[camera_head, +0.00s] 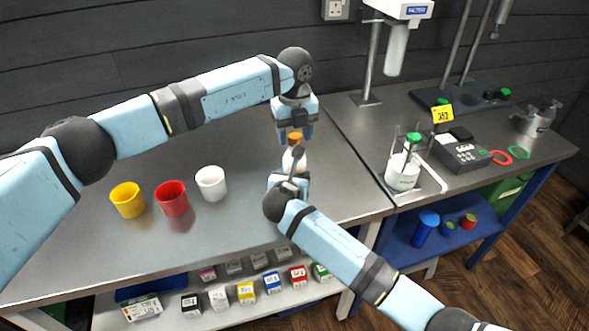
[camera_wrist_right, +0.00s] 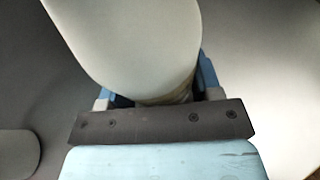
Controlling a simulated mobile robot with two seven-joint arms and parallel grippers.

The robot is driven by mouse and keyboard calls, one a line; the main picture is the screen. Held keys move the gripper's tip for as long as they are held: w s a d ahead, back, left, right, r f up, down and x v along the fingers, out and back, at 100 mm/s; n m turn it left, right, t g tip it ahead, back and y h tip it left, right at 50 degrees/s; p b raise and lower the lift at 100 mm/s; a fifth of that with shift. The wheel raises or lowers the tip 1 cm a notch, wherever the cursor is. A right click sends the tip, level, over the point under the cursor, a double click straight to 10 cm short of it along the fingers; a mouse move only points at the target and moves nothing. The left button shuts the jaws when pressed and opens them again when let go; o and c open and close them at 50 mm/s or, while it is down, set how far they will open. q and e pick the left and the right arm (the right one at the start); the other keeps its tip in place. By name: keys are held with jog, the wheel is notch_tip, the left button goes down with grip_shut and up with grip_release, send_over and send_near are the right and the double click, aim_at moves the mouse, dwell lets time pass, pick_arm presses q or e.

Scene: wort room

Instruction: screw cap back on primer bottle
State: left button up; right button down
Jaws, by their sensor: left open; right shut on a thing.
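The white primer bottle (camera_head: 289,160) stands upright at the middle of the steel table, partly hidden by my right gripper. In the right wrist view the bottle (camera_wrist_right: 130,45) fills the top centre. My right gripper (camera_head: 291,176) is shut on it from the front. The orange cap (camera_head: 295,137) shows at the bottle's top; I cannot tell whether it is threaded on. My left gripper (camera_head: 294,133) points down from above, open, with its fingertips at either side of the cap. Whether they touch the cap is not clear.
Yellow (camera_head: 127,200), red (camera_head: 172,198) and white (camera_head: 211,183) cups stand to the left. A white beaker (camera_head: 403,172) and a grey instrument (camera_head: 460,154) are on the right-hand bench. Small boxes line the shelf below. The back left of the table is clear.

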pick_arm(q)
jog(key=shift+c, duration=0.3)
jog(key=c, duration=0.9)
jog(key=m, duration=0.4)
jog(key=shift+m, duration=0.4)
jog(key=m, duration=0.5)
jog(key=o, duration=1)
jog(key=shift+o, duration=0.2)
